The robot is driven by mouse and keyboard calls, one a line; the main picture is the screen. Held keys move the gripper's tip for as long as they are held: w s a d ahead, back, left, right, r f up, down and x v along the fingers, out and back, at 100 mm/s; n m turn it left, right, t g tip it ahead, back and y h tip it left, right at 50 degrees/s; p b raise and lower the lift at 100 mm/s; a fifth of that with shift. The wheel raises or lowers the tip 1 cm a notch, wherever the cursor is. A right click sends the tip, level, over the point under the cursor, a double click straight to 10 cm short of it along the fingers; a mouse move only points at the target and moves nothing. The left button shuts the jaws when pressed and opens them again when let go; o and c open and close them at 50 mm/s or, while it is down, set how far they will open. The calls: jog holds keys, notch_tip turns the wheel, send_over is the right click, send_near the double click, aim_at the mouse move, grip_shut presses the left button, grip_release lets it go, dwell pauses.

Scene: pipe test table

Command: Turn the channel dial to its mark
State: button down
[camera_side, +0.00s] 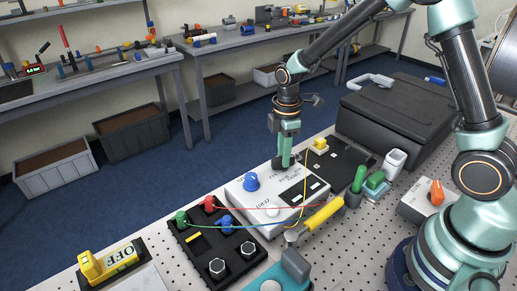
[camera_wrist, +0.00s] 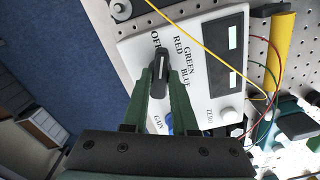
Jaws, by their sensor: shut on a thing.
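The channel dial (camera_wrist: 159,64) is a dark knob with a pale pointer line. It sits on a white meter box (camera_wrist: 135,48), which also shows in the side view (camera_side: 262,199). Printed words OFF, RED, GREEN and BLUE fan around the dial. The pale line points toward the top of the wrist view, near OFF and RED; I cannot tell exactly which. My gripper (camera_wrist: 160,82) is shut on the dial, with a green finger on each side. In the side view my gripper (camera_side: 285,162) comes down on the box's far part, and hides the dial.
A blue gain knob (camera_side: 251,181) and a white zero knob (camera_wrist: 229,115) stand on the same box. A yellow wire (camera_wrist: 195,42) crosses the box in the wrist view. A black terminal block (camera_side: 215,247) with red and green wires stands in front.

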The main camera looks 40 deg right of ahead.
jog(key=shift+n, duration=1.1)
jog(key=c, duration=0.7)
grip_release()
jog(key=shift+r, duration=0.1)
notch_tip(320, 180, up, 12)
